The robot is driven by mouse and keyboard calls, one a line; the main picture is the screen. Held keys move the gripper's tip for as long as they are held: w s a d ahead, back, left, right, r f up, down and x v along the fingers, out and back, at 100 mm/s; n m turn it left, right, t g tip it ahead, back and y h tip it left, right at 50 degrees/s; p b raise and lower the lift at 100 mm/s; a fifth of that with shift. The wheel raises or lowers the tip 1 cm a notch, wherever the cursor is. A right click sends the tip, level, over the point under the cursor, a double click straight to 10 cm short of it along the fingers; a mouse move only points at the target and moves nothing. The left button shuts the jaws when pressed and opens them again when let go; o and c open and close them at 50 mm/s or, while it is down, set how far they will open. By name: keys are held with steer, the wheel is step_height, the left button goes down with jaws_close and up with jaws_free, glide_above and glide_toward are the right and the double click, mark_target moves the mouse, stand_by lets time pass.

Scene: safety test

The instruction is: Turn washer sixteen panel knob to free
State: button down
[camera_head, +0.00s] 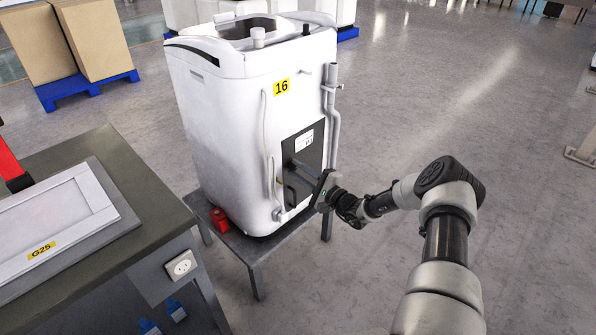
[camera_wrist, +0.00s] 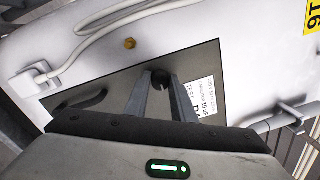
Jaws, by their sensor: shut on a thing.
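Washer sixteen (camera_head: 225,110) is a white appliance with a yellow "16" label (camera_head: 282,87), standing on a low grey table (camera_head: 262,250). A dark panel (camera_head: 312,142) with a white sticker is on its side; the panel also shows in the wrist view (camera_wrist: 122,92). My gripper (camera_head: 296,172) reaches the panel from the right. In the wrist view its two fingers (camera_wrist: 162,82) are closed around a small black knob (camera_wrist: 160,76). Most of the knob is hidden between the fingers, so its turn position cannot be told. A dark curved handle (camera_wrist: 95,101) sits on the panel to the left.
A grey hose (camera_head: 335,115) and a white cable (camera_head: 266,130) run beside the panel. A red object (camera_head: 220,220) lies at the washer's foot. A workbench (camera_head: 140,225) with a framed G25 panel stands left. Open floor lies to the right.

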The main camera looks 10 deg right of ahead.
steer(key=c, duration=1.5)
jaws_free()
steer(key=p+v, duration=0.2)
steer(key=v, duration=1.5)
steer(key=shift+s+d+p, duration=0.15)
steer(key=shift+s+p, duration=0.05)
steer(key=shift+p, duration=0.1)
